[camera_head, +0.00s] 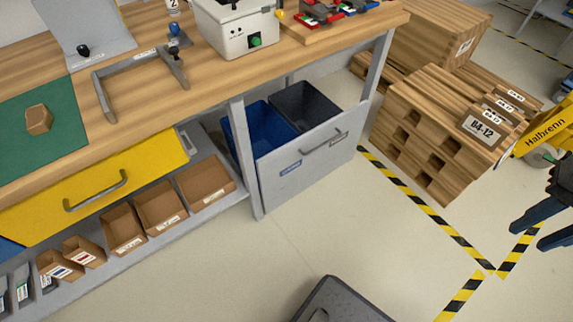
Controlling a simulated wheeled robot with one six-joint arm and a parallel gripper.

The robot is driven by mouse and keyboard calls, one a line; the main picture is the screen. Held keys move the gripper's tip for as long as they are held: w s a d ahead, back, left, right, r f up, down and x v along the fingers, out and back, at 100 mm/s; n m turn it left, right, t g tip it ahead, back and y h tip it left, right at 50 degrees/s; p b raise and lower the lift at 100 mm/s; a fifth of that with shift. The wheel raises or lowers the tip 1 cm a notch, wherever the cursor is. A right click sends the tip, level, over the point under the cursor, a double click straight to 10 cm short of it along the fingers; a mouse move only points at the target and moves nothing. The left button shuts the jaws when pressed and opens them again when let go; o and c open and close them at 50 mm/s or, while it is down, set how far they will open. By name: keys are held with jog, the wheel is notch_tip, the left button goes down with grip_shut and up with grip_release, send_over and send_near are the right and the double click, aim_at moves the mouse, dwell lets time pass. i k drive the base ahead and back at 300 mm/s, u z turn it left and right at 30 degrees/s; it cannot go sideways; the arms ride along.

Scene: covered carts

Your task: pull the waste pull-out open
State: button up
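The waste pull-out (305,165) is under the right end of the workbench, between two grey legs. It has a light grey front panel with a dark bar handle (325,142) near its top and a small blue label. The front panel stands roughly in line with the legs. Behind it are a blue bin (252,125) and a black bin (305,106), partly hidden by the benchtop and panel. My gripper (516,234) is at the right edge, far to the right of the handle, with its dark fingers apart and nothing visible between them.
Wooden crates (440,130) stand right of the bench. Yellow-black floor tape (430,210) runs in front of them. A yellow Halbrenn-labelled object (545,132) is behind my gripper. A yellow drawer (100,185) and several cardboard bins are on the left. The floor before the pull-out is clear.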

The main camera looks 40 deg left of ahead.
aim_at(288, 160)
jog(key=u, duration=1.35)
jog(key=k, duration=0.45)
jog(key=u, duration=0.45)
jog(key=i, duration=0.4)
jog(key=z, duration=0.5)
